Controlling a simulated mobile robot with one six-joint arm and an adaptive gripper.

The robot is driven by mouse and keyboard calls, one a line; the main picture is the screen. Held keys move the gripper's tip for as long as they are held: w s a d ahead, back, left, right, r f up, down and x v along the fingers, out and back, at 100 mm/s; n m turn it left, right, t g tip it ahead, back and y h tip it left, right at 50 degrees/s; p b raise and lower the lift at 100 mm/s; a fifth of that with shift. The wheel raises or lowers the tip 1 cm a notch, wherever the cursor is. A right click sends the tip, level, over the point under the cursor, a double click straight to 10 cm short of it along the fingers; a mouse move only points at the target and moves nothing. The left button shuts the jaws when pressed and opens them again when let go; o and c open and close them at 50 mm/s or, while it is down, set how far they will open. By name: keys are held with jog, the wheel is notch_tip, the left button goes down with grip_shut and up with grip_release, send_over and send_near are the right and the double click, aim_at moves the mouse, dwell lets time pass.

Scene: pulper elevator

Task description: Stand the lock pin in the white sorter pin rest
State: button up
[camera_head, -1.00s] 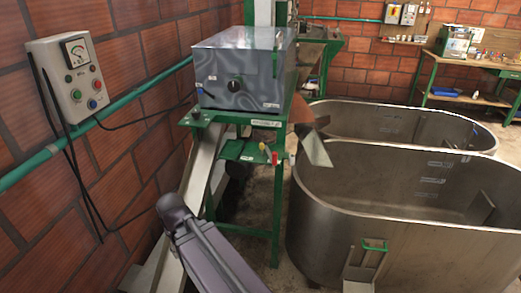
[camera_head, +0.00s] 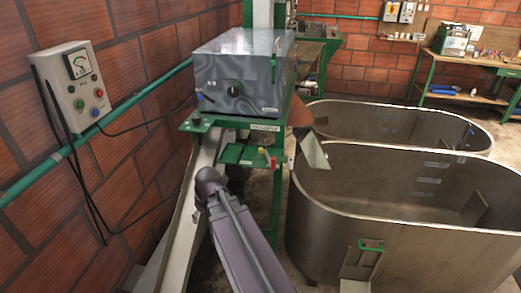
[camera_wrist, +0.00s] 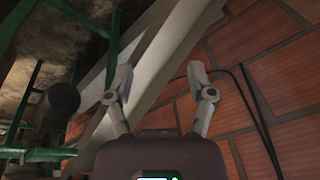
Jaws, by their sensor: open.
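My gripper (camera_wrist: 159,76) shows in the wrist view with its two grey fingers spread wide and nothing between them. Behind the fingers are a pale sloping beam and the brick wall. In the head view only my arm shows, in front of the green stand, and the gripper is hidden. A small green shelf (camera_head: 236,155) on that stand carries small yellow (camera_head: 262,150) and red (camera_head: 273,161) items. They are too small to tell whether one is the lock pin. I cannot make out the white sorter pin rest for certain.
A grey metal box (camera_head: 236,75) sits on the green stand. A control box (camera_head: 80,90) and a green pipe (camera_head: 25,183) are on the left wall. Large metal tanks (camera_head: 410,250) fill the right. A green workbench (camera_head: 475,95) stands at the back right.

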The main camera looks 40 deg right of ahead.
jog(key=w+d+r+t+p, duration=0.2)
jog(key=d+r+p, duration=0.15)
jog(key=d, duration=0.45)
jog(key=w+d+r+t+p, duration=0.1)
jog(key=w+d+r+p, duration=0.1)
jog(key=d+r, duration=0.45)
jog(key=m+t+h+p, duration=0.1)
jog(key=t+h+p, duration=0.1)
jog(key=t+p, duration=0.25)
send_near(261, 149)
jog(key=r, duration=0.1)
jog(key=s+r+g, duration=0.1)
jog(key=r, duration=0.1)
jog(key=shift+s+a, duration=0.1)
jog(key=shift+s, duration=0.25)
jog(key=shift+f, duration=0.1)
jog(key=shift+w+f, duration=0.1)
jog(key=b+x, duration=0.4)
jog(key=x, duration=0.2)
jog(key=shift+f, duration=0.15)
jog(key=shift+b+x, duration=0.85)
jog(key=shift+x, duration=0.2)
jog(key=shift+w, duration=0.1)
jog(key=shift+w, duration=0.1)
